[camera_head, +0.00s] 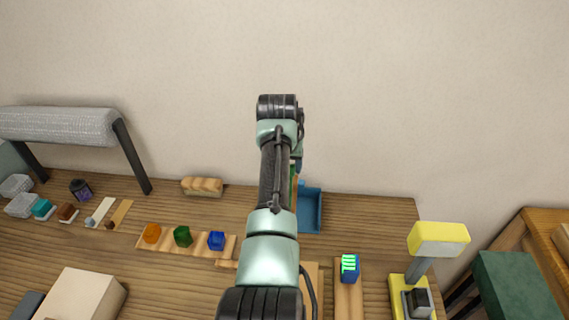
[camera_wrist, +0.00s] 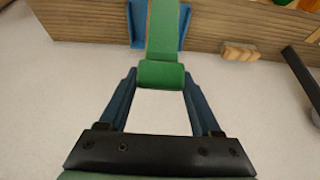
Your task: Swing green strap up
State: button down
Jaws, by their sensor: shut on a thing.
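The green strap (camera_wrist: 162,45) shows in the wrist view as a flat band running from the blue tray (camera_wrist: 185,25) to a thick rolled green end. My gripper (camera_wrist: 160,76) is shut on that rolled end, with one blue finger at each side of it. In the head view my arm hides the gripper and most of the strap. Only a thin green sliver (camera_head: 293,184) shows beside the arm, next to the blue tray (camera_head: 311,210). The strap's far end at the tray is cut off by the wrist view's edge.
Orange, green and blue pieces stand on a wooden strip (camera_head: 200,248) left of my arm. A wooden block (camera_head: 202,187) lies near the table's back edge. A grey roll on a dark stand (camera_head: 60,125) is at far left. A yellow-headed device (camera_head: 438,239) stands at right.

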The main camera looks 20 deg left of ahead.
jog(key=shift+f, duration=0.15)
jog(key=shift+c, duration=0.4)
grip_release()
jog(key=b+v, duration=0.3)
jog(key=v, duration=1)
jog(key=shift+b, duration=0.4)
